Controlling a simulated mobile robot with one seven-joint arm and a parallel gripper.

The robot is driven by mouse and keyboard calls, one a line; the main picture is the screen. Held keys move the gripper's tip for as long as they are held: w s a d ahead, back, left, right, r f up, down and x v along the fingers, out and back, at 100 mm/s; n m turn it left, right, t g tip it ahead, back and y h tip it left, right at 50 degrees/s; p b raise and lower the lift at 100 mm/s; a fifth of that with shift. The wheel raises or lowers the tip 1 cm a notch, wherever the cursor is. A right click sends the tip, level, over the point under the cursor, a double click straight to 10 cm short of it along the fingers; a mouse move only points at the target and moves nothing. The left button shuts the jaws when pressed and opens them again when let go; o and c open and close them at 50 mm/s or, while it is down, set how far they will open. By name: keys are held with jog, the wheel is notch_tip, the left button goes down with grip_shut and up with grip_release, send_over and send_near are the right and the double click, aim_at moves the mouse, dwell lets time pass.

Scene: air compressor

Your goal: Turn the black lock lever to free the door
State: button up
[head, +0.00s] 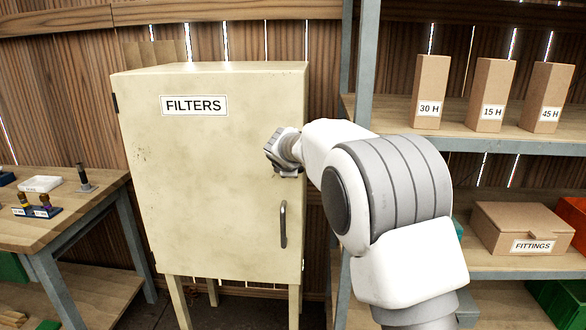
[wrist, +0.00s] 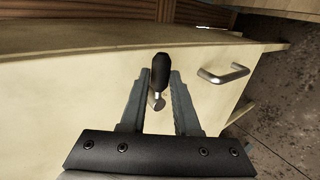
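The cream cabinet door (head: 205,190) is closed and carries a FILTERS label. The black lock lever (wrist: 160,68) shows in the wrist view, with a metal pivot (wrist: 156,102) at its lower end. My gripper (wrist: 160,74) has its two fingers on either side of the lever, with the black grip between the fingertips. The fingers stand apart, and only slim gaps show beside the grip; I cannot tell whether they touch it. In the head view my gripper (head: 280,160) is at the door's right edge above the handle and hides the lever.
A metal door handle (head: 283,224) sits below my gripper; it is to the right in the wrist view (wrist: 224,75). A shelf unit (head: 470,130) with labelled boxes stands right of the cabinet. A wooden workbench (head: 75,215) stands to the left.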

jog(key=o, duration=0.4)
jog(key=shift+r, duration=0.1)
jog(key=v, duration=1.7)
jog(key=shift+s+d, duration=0.1)
jog(key=shift+s, duration=0.1)
jog(key=s+d+r+m+g+h+p, duration=0.1)
jog(key=s+d+m+g+p, duration=0.25)
jog(key=s+d+m, duration=1)
jog(key=s+d+f+m+p, duration=0.1)
jog(key=s+d, duration=0.1)
jog(key=s, duration=0.4)
jog(key=s+d+f+m+g+p, duration=0.1)
jog(key=s+d+f+m, duration=0.1)
jog(key=s, duration=0.5)
jog(key=s+d+f+m+g+y+p, duration=0.1)
jog(key=s+d+f, duration=0.1)
jog(key=s, duration=0.5)
jog(key=shift+d+f+m, duration=0.25)
jog(key=shift+d+m, duration=0.1)
jog(key=shift+d, duration=0.25)
